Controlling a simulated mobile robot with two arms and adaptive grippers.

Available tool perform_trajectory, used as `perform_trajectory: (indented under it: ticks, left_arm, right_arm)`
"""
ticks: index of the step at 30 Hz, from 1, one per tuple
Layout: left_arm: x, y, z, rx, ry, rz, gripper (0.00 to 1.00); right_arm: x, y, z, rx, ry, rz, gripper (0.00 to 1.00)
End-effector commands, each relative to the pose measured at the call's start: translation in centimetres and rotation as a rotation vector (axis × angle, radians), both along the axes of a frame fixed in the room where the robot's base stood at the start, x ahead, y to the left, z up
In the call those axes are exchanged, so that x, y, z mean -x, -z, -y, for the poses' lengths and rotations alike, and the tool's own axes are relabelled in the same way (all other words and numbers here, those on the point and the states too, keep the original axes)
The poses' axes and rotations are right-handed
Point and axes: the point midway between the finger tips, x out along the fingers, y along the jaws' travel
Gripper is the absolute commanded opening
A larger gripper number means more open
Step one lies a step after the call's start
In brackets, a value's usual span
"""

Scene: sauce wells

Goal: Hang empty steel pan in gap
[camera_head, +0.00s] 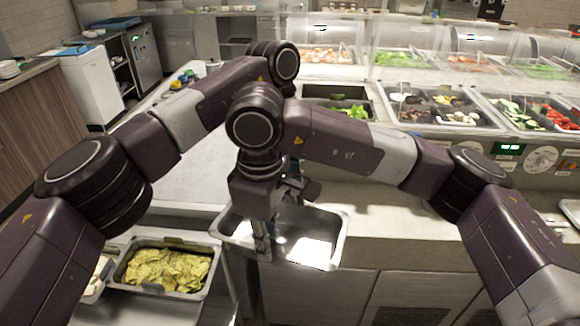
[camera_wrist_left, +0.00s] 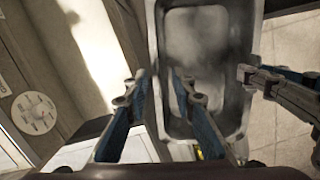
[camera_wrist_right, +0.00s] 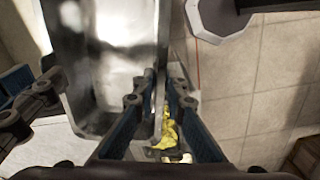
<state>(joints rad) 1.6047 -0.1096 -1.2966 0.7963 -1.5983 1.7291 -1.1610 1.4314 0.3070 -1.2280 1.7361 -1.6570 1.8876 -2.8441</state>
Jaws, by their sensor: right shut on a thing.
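The empty steel pan (camera_head: 312,250) hangs in the air in front of the counter edge, its shiny inside facing up. My right gripper (camera_head: 263,240) is shut on the pan's near left rim; the right wrist view shows its fingers (camera_wrist_right: 163,78) on either side of the pan wall (camera_wrist_right: 100,30). My left gripper (camera_head: 302,188) is at the pan's far side. In the left wrist view its fingers (camera_wrist_left: 162,82) stand apart, with the rim of the pan (camera_wrist_left: 205,45) between or just below them. A dark well opening (camera_head: 322,91) shows in the counter behind, partly hidden by my arms.
Green food (camera_head: 352,111) lies in or beside that opening. Filled pans (camera_head: 440,125) line the counter to the right, under clear guards. A pan of yellow-green chips (camera_head: 165,270) stands at lower left. The pale counter strip (camera_head: 400,205) is bare.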

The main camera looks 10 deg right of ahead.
Motion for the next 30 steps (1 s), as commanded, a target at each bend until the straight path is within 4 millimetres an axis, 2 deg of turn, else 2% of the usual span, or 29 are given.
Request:
perform_trajectory:
  ticks: [4, 13, 14, 20, 29, 30]
  left_arm:
    - [0.12, 1.04, 0.13, 0.000, 0.000, -0.001, 0.24]
    - [0.11, 1.26, 0.15, 0.001, 0.000, 0.000, 0.24]
    - [0.11, 1.26, 0.15, 0.001, 0.000, 0.000, 0.23]
    - [0.10, 1.25, 0.16, 0.001, 0.000, 0.000, 0.01]
    - [0.14, 1.23, 0.15, 0.000, 0.001, -0.002, 0.00]
    - [0.15, 1.16, 0.16, 0.000, 0.001, -0.001, 0.00]
  right_arm:
    - [-0.04, -0.08, 0.00, 0.000, 0.000, 0.001, 0.00]
    - [-0.03, -0.07, 0.00, 0.000, 0.000, 0.001, 0.00]
    - [-0.03, -0.07, 0.00, 0.000, 0.000, 0.001, 0.00]
    - [-0.03, -0.07, 0.00, 0.000, 0.000, 0.001, 0.00]
    - [-0.07, -0.07, 0.04, 0.000, 0.001, 0.002, 0.00]
    - [-0.08, -0.07, 0.04, 0.000, 0.001, 0.002, 0.15]
